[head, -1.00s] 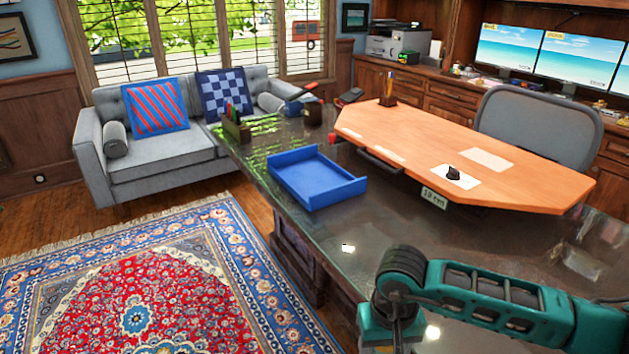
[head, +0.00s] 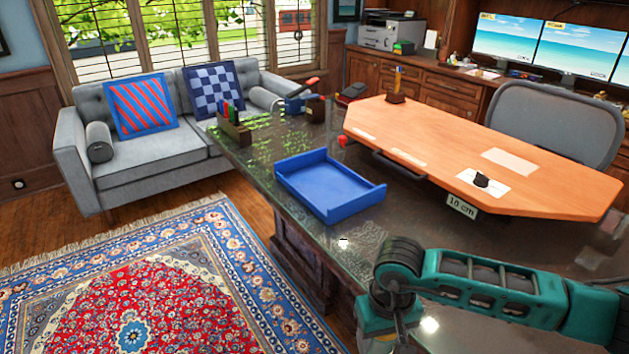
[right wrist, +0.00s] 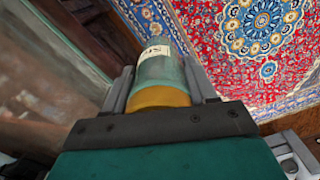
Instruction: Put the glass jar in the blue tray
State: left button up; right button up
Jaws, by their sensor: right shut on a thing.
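The blue tray (head: 352,206) lies empty on the dark desk top in the head view, near the desk's left edge. My right gripper (right wrist: 160,68) is shut on the glass jar (right wrist: 165,72), which has clear walls, a pale label and an amber band near the gripper. In the head view my right gripper (head: 388,330) is at the bottom edge, in front of and to the right of the tray. A little of the jar (head: 380,346) shows under it, mostly cut off by the frame. My left gripper is not in view.
The dark desk (head: 300,232) has bare room around the tray. A pen holder (head: 233,126) sits behind the tray. A patterned rug (head: 150,290) covers the floor left.

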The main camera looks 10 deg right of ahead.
aim_at(320, 190)
jog(key=i+j, duration=0.75)
jog(key=i, duration=0.15)
jog(key=i+j, duration=0.8)
jog(key=i+j+z, duration=0.45)
